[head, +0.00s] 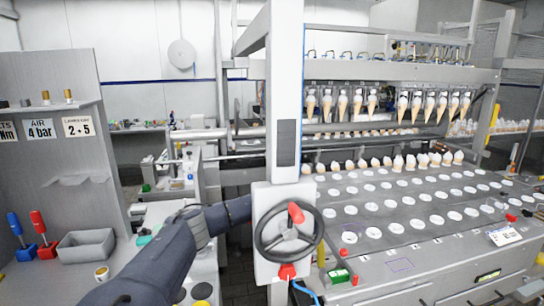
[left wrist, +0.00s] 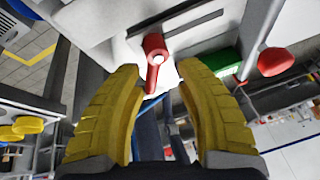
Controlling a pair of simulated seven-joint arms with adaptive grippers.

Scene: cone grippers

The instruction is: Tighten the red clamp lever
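The red clamp lever (left wrist: 155,48) shows in the left wrist view, with a pale round end facing me. My left gripper (left wrist: 157,78) is open, its two yellow fingers spread to either side below the lever, with clear gaps. The lever lies at or just beyond the fingertips; I see no contact. In the head view my left arm reaches behind the white column box, which hides the fingers. That view shows a red handle on the black handwheel (head: 261,240) and a red part (head: 287,271) below it; I cannot tell surely which is the lever. My right gripper is not in view.
A red knob (left wrist: 272,61) and a green box (left wrist: 222,63) sit right of the lever. The white column (head: 286,80) stands before the cone machine. A grey bin (head: 86,245) and red and blue tools stand on the left bench. A blue cable hangs below the wheel.

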